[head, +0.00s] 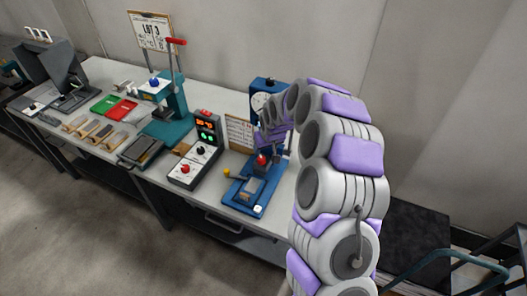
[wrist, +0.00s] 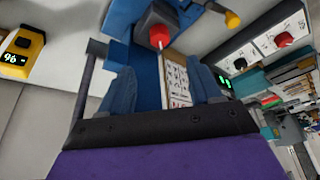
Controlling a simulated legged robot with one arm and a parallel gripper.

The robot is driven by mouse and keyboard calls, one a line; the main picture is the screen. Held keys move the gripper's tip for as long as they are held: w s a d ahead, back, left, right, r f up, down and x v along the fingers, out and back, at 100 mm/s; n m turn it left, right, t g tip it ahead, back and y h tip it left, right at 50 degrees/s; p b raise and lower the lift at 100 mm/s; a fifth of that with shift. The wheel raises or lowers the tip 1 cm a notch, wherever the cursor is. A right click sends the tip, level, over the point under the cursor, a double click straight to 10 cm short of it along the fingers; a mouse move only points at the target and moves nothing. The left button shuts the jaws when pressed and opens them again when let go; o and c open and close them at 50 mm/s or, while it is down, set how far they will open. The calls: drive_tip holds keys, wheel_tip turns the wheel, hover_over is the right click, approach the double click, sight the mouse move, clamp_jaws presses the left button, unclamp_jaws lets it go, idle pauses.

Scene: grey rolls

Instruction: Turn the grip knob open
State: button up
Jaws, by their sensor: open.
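A blue test stand (head: 243,197) stands at the right end of the bench with a red knob (head: 262,160) on its front and a yellow-tipped lever (head: 228,173) at its left. I cannot tell from a label which is the grip knob. In the wrist view the red knob (wrist: 159,37) is on a dark block just beyond my fingertips, roughly centred between them. My gripper (wrist: 162,82) is open and empty, its two blue fingers apart and not visibly touching the knob. In the head view my arm partly hides the stand and the gripper.
A control box (head: 190,168) with a red and a black knob and lit displays is left of the stand. A green press (head: 165,120) with a red handle stands farther left. A yellow meter (wrist: 22,52) reading 96 shows in the wrist view.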

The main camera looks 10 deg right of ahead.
drive_tip(key=v, duration=0.6)
drive_tip(key=shift+r, duration=0.3)
drive_tip(key=shift+s, duration=0.15)
drive_tip(key=s+r+g, duration=0.2)
drive_tip(key=s+r, duration=0.1)
drive_tip(key=s, duration=1.2)
drive_tip(key=s+a+r+m+g, duration=0.1)
drive_tip(key=s+r, duration=0.3)
drive_tip(key=s, duration=1.2)
drive_tip(key=s+r+m+g, duration=0.1)
drive_tip(key=s+r+g, duration=0.2)
drive_tip(key=s, duration=1.2)
drive_tip(key=shift+s+a+r+h+b, duration=0.2)
drive_tip(key=shift+s+r+h+b, duration=0.1)
drive_tip(key=shift+h, duration=0.1)
